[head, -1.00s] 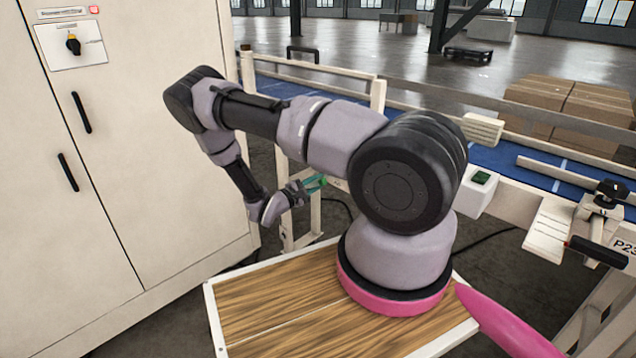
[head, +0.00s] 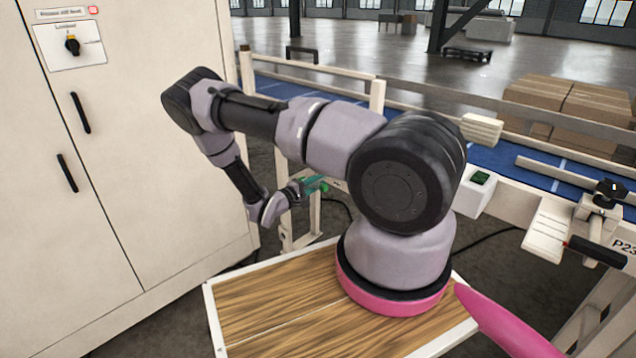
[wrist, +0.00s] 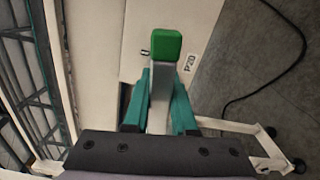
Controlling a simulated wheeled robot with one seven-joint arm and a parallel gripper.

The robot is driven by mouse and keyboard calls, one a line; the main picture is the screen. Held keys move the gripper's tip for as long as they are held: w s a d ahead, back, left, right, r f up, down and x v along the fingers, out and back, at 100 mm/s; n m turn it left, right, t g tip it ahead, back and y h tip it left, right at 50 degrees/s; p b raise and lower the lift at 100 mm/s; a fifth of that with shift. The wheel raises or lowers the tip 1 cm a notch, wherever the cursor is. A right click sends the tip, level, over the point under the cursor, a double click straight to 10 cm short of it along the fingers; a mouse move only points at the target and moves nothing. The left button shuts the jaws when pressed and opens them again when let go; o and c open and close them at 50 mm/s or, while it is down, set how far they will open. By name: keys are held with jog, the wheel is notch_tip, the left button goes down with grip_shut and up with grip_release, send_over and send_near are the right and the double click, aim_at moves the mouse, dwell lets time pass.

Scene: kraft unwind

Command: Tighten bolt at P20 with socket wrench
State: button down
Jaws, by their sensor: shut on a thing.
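My gripper (wrist: 163,82) has teal fingers shut on a grey bar with a green block end, seemingly the socket wrench (wrist: 166,45). The green end projects beyond the fingertips. A small dark fitting (wrist: 145,52), perhaps the bolt, shows just left of the green end; whether they touch I cannot tell. A label reading P20 (wrist: 190,62) is on the pale panel to the right. In the head view my gripper (head: 316,185) is small and low, by the pale conveyor frame's leg. The wrench and bolt cannot be made out there, and no socket is distinguishable.
A tall cream cabinet (head: 130,150) stands left of the arm. The pale conveyor frame (head: 410,98) with its blue belt (head: 490,158) runs behind it. A clamp by the P23 label (head: 598,220) is at right. A dark cable (wrist: 275,80) lies on the floor.

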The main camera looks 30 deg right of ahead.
aim_at(311, 185)
jog(key=shift+v, duration=2.5)
jog(key=shift+r, duration=0.1)
